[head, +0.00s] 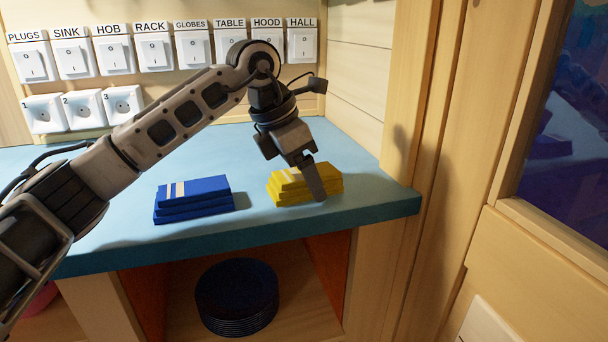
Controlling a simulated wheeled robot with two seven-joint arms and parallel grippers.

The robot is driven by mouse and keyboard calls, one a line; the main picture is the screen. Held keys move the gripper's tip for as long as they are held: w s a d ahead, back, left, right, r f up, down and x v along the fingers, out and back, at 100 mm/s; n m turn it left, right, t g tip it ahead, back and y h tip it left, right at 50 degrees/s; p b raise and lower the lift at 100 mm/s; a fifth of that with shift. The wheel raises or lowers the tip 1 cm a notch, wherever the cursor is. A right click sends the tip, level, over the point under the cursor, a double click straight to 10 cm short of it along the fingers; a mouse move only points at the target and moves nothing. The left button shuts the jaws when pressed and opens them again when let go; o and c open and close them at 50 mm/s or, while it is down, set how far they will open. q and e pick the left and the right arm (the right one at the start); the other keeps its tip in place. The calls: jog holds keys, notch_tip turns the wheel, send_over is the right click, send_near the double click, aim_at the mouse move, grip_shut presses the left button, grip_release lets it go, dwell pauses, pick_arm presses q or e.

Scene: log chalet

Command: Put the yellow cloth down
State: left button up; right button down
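The yellow cloth (290,187) is a folded, layered stack with pale stripes on its upper left part. It lies on the blue counter (385,203) near the front right edge. My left gripper (318,194) reaches down over its right part, and a finger covers some of the cloth. I see one finger clearly, so I cannot tell whether the gripper is open or shut, or whether it touches the cloth. My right gripper is out of view.
A folded blue cloth (194,199) with pale stripes lies to the left on the counter. Labelled switches (112,56) and numbered sockets (124,106) line the back wall. Dark stacked plates (237,296) stand on the shelf below. A wooden post (418,150) rises at the right.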

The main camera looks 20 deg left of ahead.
pick_arm(q)
jog(key=p+v, duration=0.2)
jog(key=v, duration=1.4)
jog(key=shift+s+d, duration=0.15)
jog(key=shift+d, duration=0.1)
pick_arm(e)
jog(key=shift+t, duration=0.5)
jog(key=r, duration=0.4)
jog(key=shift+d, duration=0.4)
pick_arm(q)
jog(key=shift+f, duration=0.1)
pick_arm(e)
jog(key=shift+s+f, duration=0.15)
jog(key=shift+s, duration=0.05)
